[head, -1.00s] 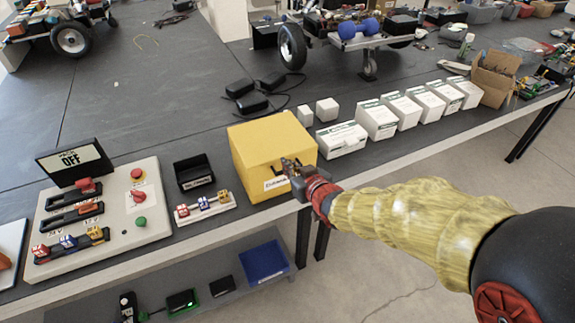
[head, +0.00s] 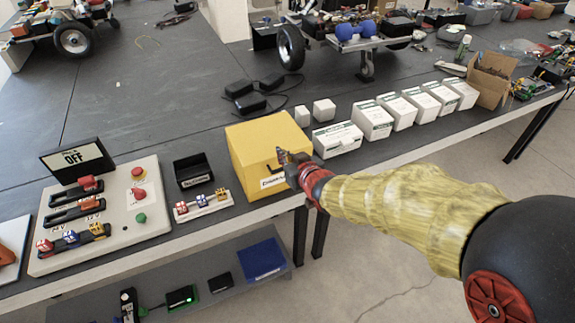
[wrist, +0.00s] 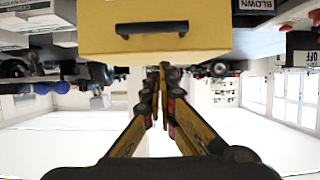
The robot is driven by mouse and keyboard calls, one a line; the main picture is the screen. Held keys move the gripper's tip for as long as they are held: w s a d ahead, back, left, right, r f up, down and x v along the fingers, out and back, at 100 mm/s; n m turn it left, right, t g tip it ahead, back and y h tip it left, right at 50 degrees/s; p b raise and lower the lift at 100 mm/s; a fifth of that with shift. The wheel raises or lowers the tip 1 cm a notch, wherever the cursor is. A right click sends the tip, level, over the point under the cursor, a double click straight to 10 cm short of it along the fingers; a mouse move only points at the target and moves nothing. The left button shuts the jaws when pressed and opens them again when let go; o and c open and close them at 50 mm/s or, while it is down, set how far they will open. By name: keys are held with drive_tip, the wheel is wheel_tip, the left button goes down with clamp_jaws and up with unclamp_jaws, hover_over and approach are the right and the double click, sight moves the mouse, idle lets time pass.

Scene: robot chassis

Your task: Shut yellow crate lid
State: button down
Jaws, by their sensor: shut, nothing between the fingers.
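The yellow crate (head: 265,147) stands near the front edge of the table in the head view, with its yellow top down flat over it. A white label (head: 272,181) is on its front face. In the wrist view the crate's front face (wrist: 210,37) with a dark handle (wrist: 152,29) fills the top. The gripper fingers (wrist: 163,70) point at it, close together. Whether they touch the crate, I cannot tell.
White boxes (head: 338,138) stand in a row right of the crate. A black tray (head: 193,172) and a strip of small switches (head: 202,205) are on its left, beside a control panel (head: 143,200). A blue bin (head: 262,258) sits on the shelf below.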

drive_tip(key=s+d+f+p, duration=0.1)
drive_tip(key=s+d+f, duration=0.2)
drive_tip(key=s, duration=0.4)
drive_tip(key=shift+s+d+f, duration=0.35)
drive_tip(key=shift+s+f, duration=0.05)
drive_tip(key=shift+f, duration=0.35)
drive_tip(key=s+d+f+m+g+h, duration=0.1)
drive_tip(key=s+d+f+g+h, duration=0.5)
drive_tip(key=s+d, duration=0.3)
drive_tip(key=s+d+r+m, duration=0.2)
drive_tip(key=s+d+r, duration=0.2)
drive_tip(key=s+r, duration=0.3)
drive_tip(key=s+d+r+m, duration=0.2)
drive_tip(key=s+d+r, duration=0.2)
drive_tip(key=s+r, duration=0.4)
wheel_tip(320, 180, up, 5)
drive_tip(key=shift+r, duration=0.1)
